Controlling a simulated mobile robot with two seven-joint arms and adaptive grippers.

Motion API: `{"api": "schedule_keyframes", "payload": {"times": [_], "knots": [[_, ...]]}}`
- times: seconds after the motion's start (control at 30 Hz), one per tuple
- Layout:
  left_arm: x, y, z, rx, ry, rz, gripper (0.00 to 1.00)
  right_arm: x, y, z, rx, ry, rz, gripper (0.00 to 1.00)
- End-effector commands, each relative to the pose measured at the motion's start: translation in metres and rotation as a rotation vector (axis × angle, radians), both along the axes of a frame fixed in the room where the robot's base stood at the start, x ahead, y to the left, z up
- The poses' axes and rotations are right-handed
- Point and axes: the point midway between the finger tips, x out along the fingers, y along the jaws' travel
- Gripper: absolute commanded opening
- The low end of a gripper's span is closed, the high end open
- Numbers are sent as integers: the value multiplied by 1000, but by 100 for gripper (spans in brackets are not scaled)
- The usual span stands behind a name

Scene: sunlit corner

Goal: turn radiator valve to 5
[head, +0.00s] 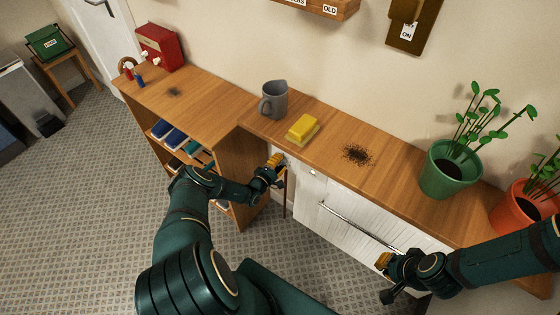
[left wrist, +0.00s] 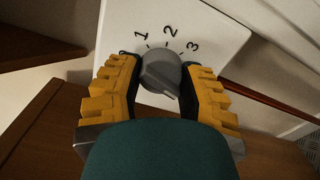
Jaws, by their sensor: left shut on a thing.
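The grey radiator valve knob (left wrist: 160,72) sits on a white plate (left wrist: 215,30) in the left wrist view. The figures 1, 2 and 3 run from left to right around it; other figures are hidden or out of view. I cannot tell which figure the knob points to. My left gripper (left wrist: 160,85) is shut on the knob, one yellow finger on each side. In the head view my left gripper (head: 275,162) is just under the shelf's front edge, at the radiator's left end. My right gripper (head: 383,262) is low in front of the white radiator (head: 345,200); its opening is unclear.
The wooden shelf top (head: 330,150) above holds a grey mug (head: 274,100), a yellow sponge (head: 302,129), dark crumbs (head: 357,155) and a green plant pot (head: 449,172). A rail (head: 350,222) runs along the radiator's front. A bookcase (head: 226,165) stands close to the left.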

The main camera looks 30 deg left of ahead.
Motion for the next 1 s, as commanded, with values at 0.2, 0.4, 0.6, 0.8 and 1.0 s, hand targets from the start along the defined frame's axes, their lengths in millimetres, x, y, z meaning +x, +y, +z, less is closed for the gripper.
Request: {"api": "schedule_keyframes", "payload": {"times": [0.2,0.4,0.6,0.8,1.0], "knots": [[0,1,0,64,-4,1,3,0,0,5,1,1,0,0],[0,1,0,82,-5,1,3,0,0,6,2,1,1,0],[0,1,0,83,-5,2,3,0,0,6,2,1,1,0],[0,1,0,82,-5,2,70,0,0,6,1,1,0,0],[0,1,0,81,-6,1,74,0,0,6,1,1,0,0]]}}
